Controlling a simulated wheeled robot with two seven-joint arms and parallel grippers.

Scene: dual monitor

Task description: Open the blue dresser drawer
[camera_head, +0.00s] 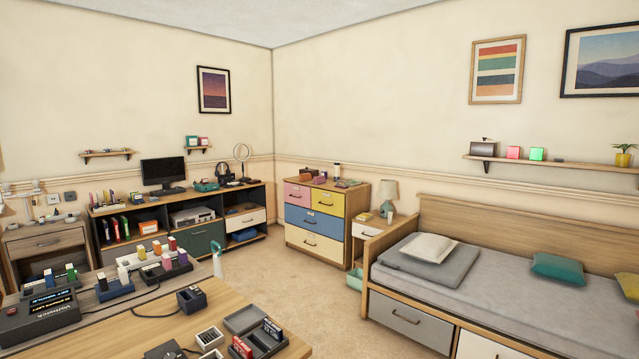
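A wooden dresser with coloured drawers stands in the far corner of the room. Its wide blue drawer (314,222) is in the middle, with a handle near its centre, and looks closed. A pink drawer (297,195) and a yellow drawer (330,202) sit side by side above it. A cream drawer (314,243) is below it. The dresser is well away from my viewpoint, across the floor. Neither of my grippers shows in this view.
A wooden table (135,334) with several small devices fills the near left. A bed (510,288) with drawers stands on the right. A nightstand (367,229) and teal bin (355,279) are beside the dresser. Carpet (290,292) lies clear between table and bed.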

